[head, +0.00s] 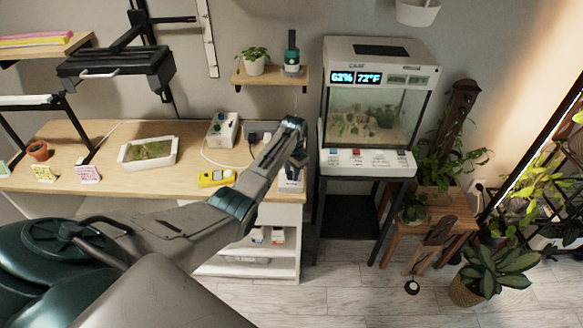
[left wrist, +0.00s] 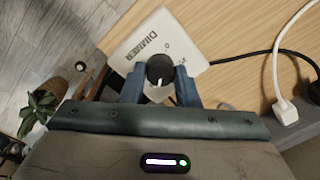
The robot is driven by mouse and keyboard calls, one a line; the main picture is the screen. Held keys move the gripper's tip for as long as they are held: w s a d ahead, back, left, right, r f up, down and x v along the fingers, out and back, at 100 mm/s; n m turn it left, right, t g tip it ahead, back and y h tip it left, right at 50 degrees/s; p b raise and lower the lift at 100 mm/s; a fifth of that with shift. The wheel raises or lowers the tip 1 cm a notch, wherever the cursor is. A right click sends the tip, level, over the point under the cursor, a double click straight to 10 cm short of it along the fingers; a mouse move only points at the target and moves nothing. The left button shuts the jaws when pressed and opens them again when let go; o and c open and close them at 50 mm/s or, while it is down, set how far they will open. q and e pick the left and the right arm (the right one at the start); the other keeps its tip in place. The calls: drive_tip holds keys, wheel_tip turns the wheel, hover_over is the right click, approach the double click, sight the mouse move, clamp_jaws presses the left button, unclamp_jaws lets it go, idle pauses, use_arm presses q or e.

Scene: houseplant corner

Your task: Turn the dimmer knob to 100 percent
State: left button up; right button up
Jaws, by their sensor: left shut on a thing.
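The dimmer is a white box (left wrist: 150,30) lettered DIMMER, at the right end of the wooden table. In the head view its pale body (head: 290,186) shows below my left gripper (head: 297,160). The dark round dimmer knob (left wrist: 160,68) shows in the left wrist view, with a white pointer mark toward the lower edge of the picture. My left gripper (left wrist: 160,84) is shut on the knob, one blue finger on each side. The scale marks around the knob are mostly hidden or too small to read. My right gripper is in neither view.
A white plug (left wrist: 285,112) with its cord and a black cable lie beside the dimmer. On the table (head: 100,190) are a yellow device (head: 216,177), a white tray (head: 125,155) and a control box (head: 222,130). A glass terrarium (head: 370,110) stands to the right.

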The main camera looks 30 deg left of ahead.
sight(291, 175)
use_arm(q)
drive_tip(key=m+p, duration=0.1)
drive_tip(key=m, duration=0.2)
drive_tip(key=shift+r+m, duration=0.15)
drive_tip(key=shift+m, duration=0.25)
drive_tip(key=m+p, duration=0.1)
drive_tip(key=m, duration=0.6)
drive_tip(key=shift+m+h, duration=0.3)
drive_tip(key=shift+m, duration=1.2)
drive_tip(key=o, duration=1)
drive_tip(key=r, duration=0.3)
drive_tip(key=r+b, duration=0.1)
drive_tip(key=r, duration=0.3)
drive_tip(key=r+b, duration=0.1)
drive_tip(key=r, duration=0.2)
drive_tip(key=shift+s+r, duration=0.3)
drive_tip(key=shift+s, duration=0.05)
